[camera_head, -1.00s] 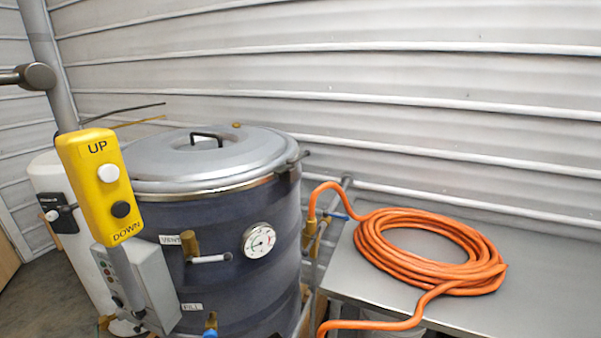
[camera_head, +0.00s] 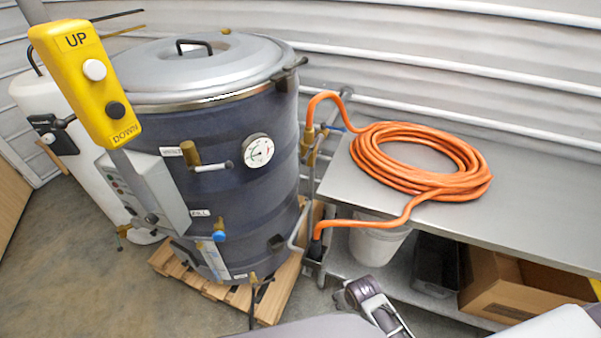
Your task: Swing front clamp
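The large dark blue vessel (camera_head: 235,150) stands on a wooden pallet with its grey domed lid (camera_head: 190,68) on. A dark clamp-like lever (camera_head: 289,70) sits at the right side of the lid rim. No separate clamp can be made out on the near side of the rim. My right gripper (camera_head: 365,292) shows small at the bottom centre, low in front of the metal bench and well away from the lid. Its fingers are too unclear to tell their opening. My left gripper is not in view.
A yellow UP/DOWN pendant (camera_head: 85,82) hangs at the upper left, overlapping the vessel. An orange hose (camera_head: 420,165) lies coiled on the metal bench (camera_head: 510,215) at right. A cardboard box (camera_head: 515,290) is below. Floor at left is clear.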

